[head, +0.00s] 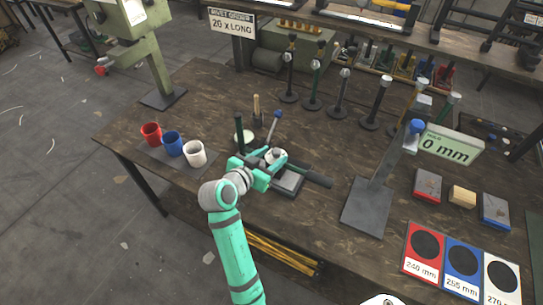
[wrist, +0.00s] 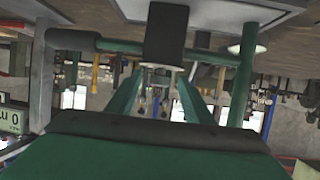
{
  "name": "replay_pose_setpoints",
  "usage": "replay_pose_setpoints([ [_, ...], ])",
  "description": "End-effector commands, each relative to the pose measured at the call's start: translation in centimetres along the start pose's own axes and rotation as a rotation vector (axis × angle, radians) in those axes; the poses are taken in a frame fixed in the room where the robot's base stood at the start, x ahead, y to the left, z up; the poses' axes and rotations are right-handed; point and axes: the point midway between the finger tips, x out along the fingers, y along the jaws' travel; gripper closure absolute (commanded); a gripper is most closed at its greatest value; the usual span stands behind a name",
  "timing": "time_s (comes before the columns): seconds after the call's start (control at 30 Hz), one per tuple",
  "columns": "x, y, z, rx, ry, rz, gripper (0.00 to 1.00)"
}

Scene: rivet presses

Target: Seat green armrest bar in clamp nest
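The green armrest bar has a dark upright rod (head: 239,130) at the left and a thick dark end (head: 316,178) at the right. In the wrist view, turned upside down, the bar (wrist: 115,44) runs crosswise with its rod at the right. My gripper (head: 267,169) is at the bar's middle; its fingers (wrist: 163,72) stand either side of a dark block there and appear shut on it. The clamp nest (head: 287,184) is a grey base under the bar, with a blue-knobbed lever (head: 275,123) raised behind. Whether the bar touches the nest is hidden.
Red (head: 151,134), blue (head: 172,143) and white (head: 194,152) cups stand left of the gripper. A grey stand with a 0 mm sign (head: 450,145) is to the right. Several upright posts (head: 336,95) line the back. Bare table lies between the nest and that stand.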

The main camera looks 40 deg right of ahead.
Motion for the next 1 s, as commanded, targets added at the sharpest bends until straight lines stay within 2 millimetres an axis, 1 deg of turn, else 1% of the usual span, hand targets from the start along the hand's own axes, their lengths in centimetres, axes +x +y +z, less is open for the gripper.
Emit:
replay_pose_setpoints([
  [0.17, 0.0, 0.0, 0.1, -0.002, -0.003, 0.000, 0.53],
  [0.27, -0.5, 0.0, 0.1, -0.002, -0.001, -0.001, 0.53],
  [0.37, -1.7, -0.1, 0.1, -0.002, -0.001, -0.003, 0.53],
  [0.6, -6.1, -0.1, 0.1, -0.001, 0.000, -0.002, 0.53],
  [0.8, -9.2, 0.0, 0.0, 0.000, 0.000, -0.001, 0.53],
  [1.0, -10.6, 0.0, 0.0, 0.000, 0.000, 0.001, 0.53],
])
